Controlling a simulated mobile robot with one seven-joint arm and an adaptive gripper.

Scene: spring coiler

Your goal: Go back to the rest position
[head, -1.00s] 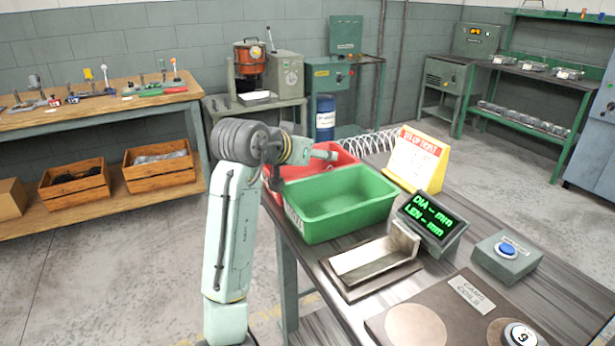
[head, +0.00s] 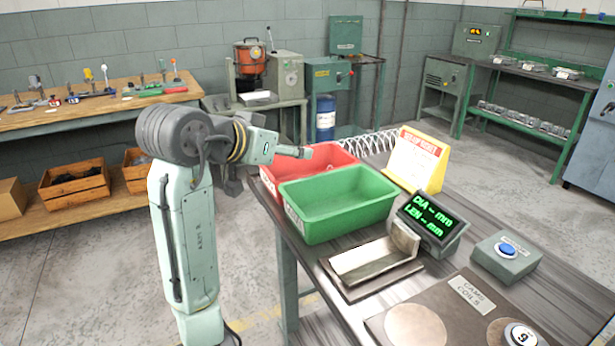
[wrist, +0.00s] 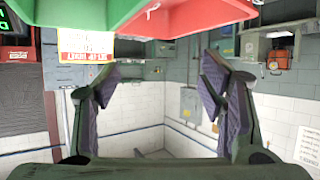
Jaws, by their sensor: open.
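My gripper (wrist: 155,105) is open in the wrist view, with its two dark fingers spread apart and nothing between them. The green bin (head: 318,236) stands on the table in front of the red bin. Both bins also show at the top of the wrist view, the green one (wrist: 80,14) and the red one (wrist: 205,14). The exact gap between gripper and red bin is hard to tell.
The table holds a trough fixture (head: 370,262), a display (head: 432,222), a blue-button box (head: 506,258), a yellow sign stand (head: 418,160) and a cams-and-coils board (head: 455,312). A bench with wooden crates (head: 75,188) stands at the left. Floor is open between bench and table.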

